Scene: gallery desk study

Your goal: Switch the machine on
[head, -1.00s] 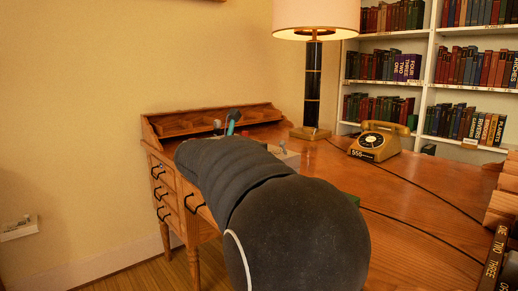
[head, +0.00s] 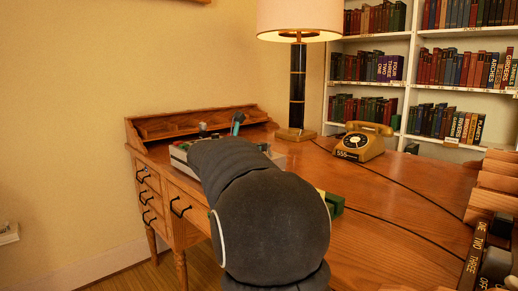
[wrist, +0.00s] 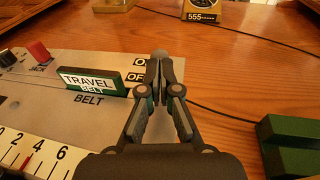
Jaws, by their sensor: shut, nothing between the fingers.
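The machine is a grey panel (wrist: 40,100) on the desk, seen at the left of the wrist view. Its left part (head: 180,153) shows past my arm in the head view. The panel carries a green "TRAVEL BELT" plate (wrist: 92,82), a red knob (wrist: 38,51) by the word "JACK", and ON and OFF labels (wrist: 137,76) at its right end. My gripper (wrist: 160,62) is shut and empty, its tips beside these labels. The fingers partly cover the labels, and any switch there is hidden. I cannot tell whether the tips touch the panel. My arm hides the gripper in the head view.
A green block (wrist: 290,145) lies right of my gripper. A gold telephone (head: 362,141) and a lamp (head: 298,85) stand farther back on the desk. A dark cable (wrist: 225,112) crosses the wood. A dark labelled panel (head: 470,255) is at the right edge.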

